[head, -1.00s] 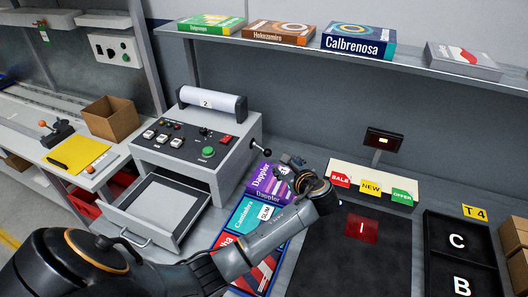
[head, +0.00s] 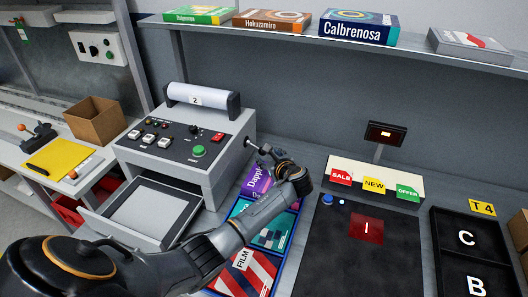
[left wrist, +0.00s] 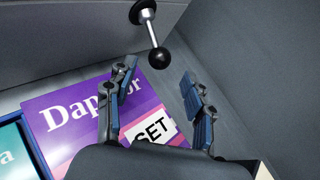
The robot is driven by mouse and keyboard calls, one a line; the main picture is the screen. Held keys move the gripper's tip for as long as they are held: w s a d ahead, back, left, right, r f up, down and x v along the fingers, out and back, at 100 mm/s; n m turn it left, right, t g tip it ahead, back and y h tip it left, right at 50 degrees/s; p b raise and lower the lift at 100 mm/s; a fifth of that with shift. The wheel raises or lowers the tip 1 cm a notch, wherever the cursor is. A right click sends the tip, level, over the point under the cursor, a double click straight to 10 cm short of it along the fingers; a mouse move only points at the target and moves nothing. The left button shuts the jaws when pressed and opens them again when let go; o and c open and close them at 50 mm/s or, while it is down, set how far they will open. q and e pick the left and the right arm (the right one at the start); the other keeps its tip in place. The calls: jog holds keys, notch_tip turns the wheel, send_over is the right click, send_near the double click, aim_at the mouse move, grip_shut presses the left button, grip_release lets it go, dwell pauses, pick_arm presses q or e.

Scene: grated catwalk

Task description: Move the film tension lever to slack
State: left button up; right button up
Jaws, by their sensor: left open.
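The film tension lever (head: 250,143) sticks out from the right side of the grey machine (head: 185,150). Its metal shaft ends in a black ball knob (left wrist: 160,57), clear in the left wrist view. My left gripper (head: 265,155) is beside the lever in the head view and covers the knob there. In the left wrist view my left gripper (left wrist: 158,85) is open, its blue-padded fingers apart. The knob is just beyond the fingertips, between their lines, and I see no contact. My right gripper is not in view.
A purple Dappor box (left wrist: 80,120) lies below my fingers, with other boxes (head: 240,275) along the same tray. An open drawer (head: 145,215) juts from the machine's front. A dark mat (head: 350,270) lies right of my arm. A shelf of boxes (head: 450,63) runs above.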

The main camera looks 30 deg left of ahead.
aim_at(258, 148)
pick_arm(q)
jog(key=shift+x, duration=2.65)
grip_shut()
